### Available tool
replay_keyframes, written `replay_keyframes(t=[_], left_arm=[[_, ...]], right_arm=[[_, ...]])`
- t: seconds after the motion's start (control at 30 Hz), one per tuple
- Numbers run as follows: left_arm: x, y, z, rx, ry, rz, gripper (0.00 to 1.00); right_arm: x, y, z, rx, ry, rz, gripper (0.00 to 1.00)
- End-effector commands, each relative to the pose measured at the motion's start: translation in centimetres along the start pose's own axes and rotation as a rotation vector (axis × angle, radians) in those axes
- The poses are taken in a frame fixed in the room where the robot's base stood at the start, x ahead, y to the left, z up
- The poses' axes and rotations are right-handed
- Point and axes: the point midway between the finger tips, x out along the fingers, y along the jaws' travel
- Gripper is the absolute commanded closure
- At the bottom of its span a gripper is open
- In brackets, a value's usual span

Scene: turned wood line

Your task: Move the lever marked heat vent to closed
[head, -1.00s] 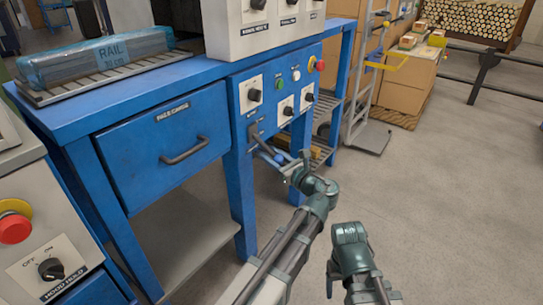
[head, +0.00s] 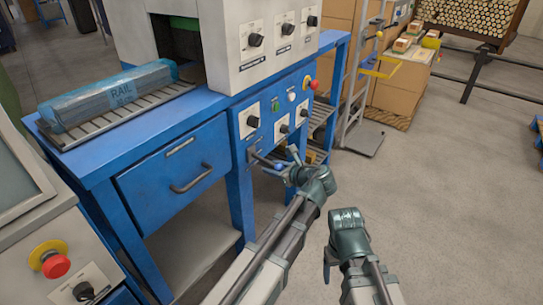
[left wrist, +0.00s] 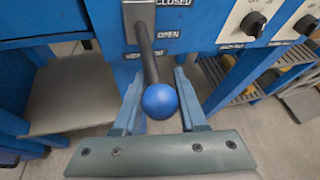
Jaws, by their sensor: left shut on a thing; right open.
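The lever (head: 264,159) with a blue ball knob (head: 279,166) sticks out from the blue front panel, below the switches. In the left wrist view the dark lever (left wrist: 149,60) comes out toward me and down, with its knob (left wrist: 160,101) between the fingers. The labels CLOSED (left wrist: 174,3) and OPEN (left wrist: 168,35) stand to its right, CLOSED above OPEN. My left gripper (head: 288,165) is shut on the lever at its knob; in the left wrist view its fingers (left wrist: 158,95) flank it. My right gripper (head: 328,262) is open and empty, away from the panel.
A drawer (head: 178,172) with a bar handle is left of the lever. Several knobs and a red button (head: 314,84) are above and right. A wrapped RAIL bundle (head: 108,95) lies on rollers. A hand truck (head: 364,137) stands behind; floor (head: 440,200) at right is clear.

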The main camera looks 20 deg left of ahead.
Motion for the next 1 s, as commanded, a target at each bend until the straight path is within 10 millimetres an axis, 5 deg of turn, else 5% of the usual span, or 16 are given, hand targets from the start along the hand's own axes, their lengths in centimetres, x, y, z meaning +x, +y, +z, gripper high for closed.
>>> replay_keyframes(t=[0.03,0.4,1.0], left_arm=[[-0.7,-0.3,1.6,-0.011,0.037,0.005,1.0],[-1.8,-0.7,3.6,-0.088,0.32,0.025,1.0],[-2.2,-1.0,5.2,-0.091,0.336,0.022,1.0]], right_arm=[[-2.5,0.3,0.2,0.002,-0.001,0.001,0.29],[-9.8,1.0,0.6,0.013,-0.004,-0.001,0.29],[-11.6,1.1,0.7,0.014,-0.004,-0.006,0.29]])
